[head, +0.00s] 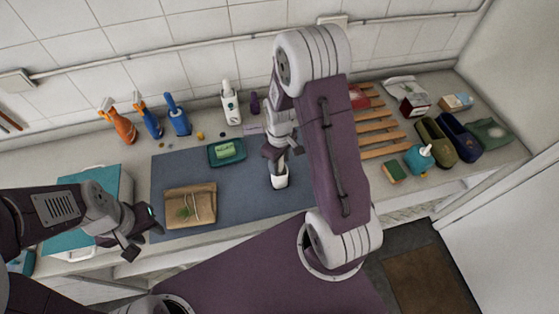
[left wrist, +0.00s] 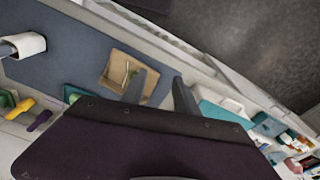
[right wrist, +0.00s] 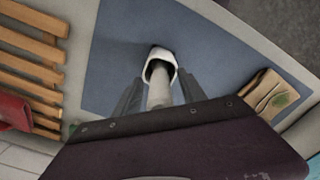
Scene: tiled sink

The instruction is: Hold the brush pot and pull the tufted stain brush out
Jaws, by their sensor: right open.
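My left gripper (head: 142,234) is open and empty at the mat's front left, well away from the pot.
A brown wrapped parcel (head: 190,205) lies between my left gripper and the pot. A teal soap dish (head: 227,152) is behind it. Spray bottles (head: 124,126) stand by the wall. A wooden rack (head: 380,130) and slippers (head: 437,142) are at right.

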